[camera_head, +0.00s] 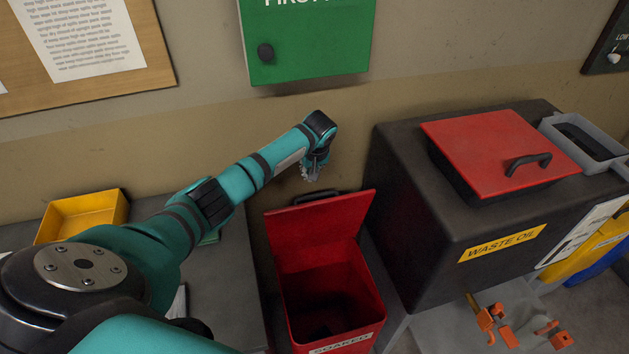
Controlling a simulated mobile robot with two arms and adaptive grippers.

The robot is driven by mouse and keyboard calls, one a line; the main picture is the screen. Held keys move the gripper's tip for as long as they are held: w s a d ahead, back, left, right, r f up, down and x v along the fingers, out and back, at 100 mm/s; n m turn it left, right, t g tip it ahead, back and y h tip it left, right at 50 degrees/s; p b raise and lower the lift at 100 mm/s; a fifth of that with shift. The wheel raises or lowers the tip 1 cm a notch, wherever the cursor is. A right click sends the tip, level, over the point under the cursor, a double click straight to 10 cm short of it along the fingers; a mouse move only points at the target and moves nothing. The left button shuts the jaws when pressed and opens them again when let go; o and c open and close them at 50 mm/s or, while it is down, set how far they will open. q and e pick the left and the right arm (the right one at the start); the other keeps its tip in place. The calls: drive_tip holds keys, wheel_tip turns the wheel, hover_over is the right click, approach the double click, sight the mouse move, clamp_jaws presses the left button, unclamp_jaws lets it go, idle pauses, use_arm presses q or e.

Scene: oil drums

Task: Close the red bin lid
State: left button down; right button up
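The red bin (340,290) stands on the floor in the lower middle of the view. Its front label is partly cut off by the bottom edge. Its red lid (320,225) is open, raised at the back of the bin, with a dark handle (316,197) at its top edge. My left gripper (312,176) points down just above the lid's top edge, near the handle. It seems apart from the handle, but the exact depth is unclear. Its fingers are too small to tell open from shut. My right gripper is not in view.
A black waste oil container (430,220) with a shut red lid (497,150) stands close on the right. A grey bench (225,285) with a yellow tray (82,215) is on the left. A green cabinet (305,45) hangs on the wall above.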

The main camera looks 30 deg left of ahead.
use_arm(q)
drive_tip(key=s+d+p, duration=0.1)
drive_tip(key=s+d+f+p, duration=0.1)
drive_tip(key=shift+s+d+f+p, duration=0.15)
drive_tip(key=shift+d+f+p, duration=0.15)
drive_tip(key=shift+p, duration=0.1)
idle(0.3)
